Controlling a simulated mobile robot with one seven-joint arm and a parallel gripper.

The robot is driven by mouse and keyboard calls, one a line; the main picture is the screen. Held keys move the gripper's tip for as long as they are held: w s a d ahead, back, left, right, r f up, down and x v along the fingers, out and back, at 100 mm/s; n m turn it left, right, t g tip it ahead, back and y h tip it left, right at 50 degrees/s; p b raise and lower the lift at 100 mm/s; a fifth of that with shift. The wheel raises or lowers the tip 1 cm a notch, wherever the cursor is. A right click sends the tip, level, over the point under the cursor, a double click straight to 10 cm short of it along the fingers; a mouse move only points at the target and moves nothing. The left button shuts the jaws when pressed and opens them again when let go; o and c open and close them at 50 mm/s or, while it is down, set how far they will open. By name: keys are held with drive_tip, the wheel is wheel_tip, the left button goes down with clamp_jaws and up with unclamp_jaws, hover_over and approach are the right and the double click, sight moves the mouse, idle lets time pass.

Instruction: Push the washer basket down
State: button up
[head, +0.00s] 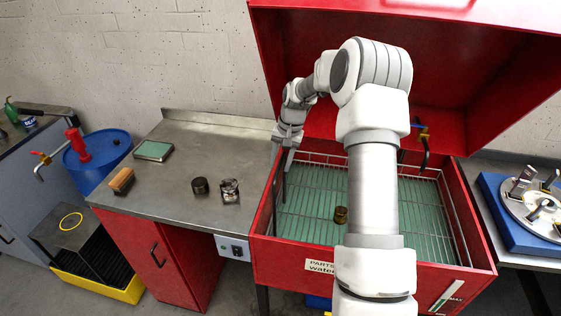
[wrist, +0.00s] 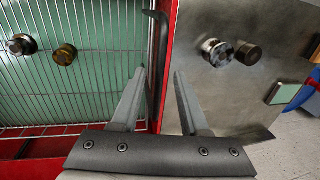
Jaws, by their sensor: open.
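The washer basket (head: 303,209) is a wire grid inside the red parts washer, over a pale green surface. It also fills the left of the wrist view (wrist: 100,95). A brass-coloured part (head: 340,215) sits on it; the wrist view also shows a dark, silver-centred part (wrist: 21,44) there. A dark bent rod (wrist: 159,60) stands at the basket's side by the washer's red wall. My gripper (wrist: 160,80) is open and empty above that wall, its fingers appearing either side of the rod. Contact cannot be told. My arm hides part of the basket in the head view.
The raised red lid (head: 480,50) overhangs the washer. A steel bench (head: 165,190) adjoins it at left, holding a dark part (head: 200,186), a silver part (head: 229,190), a brush (head: 122,181) and a green-topped pad (head: 154,151). A blue-based rotor stand (head: 520,215) is at right.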

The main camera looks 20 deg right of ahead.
drive_tip(key=shift+c, duration=0.3)
clamp_jaws()
idle(1.1)
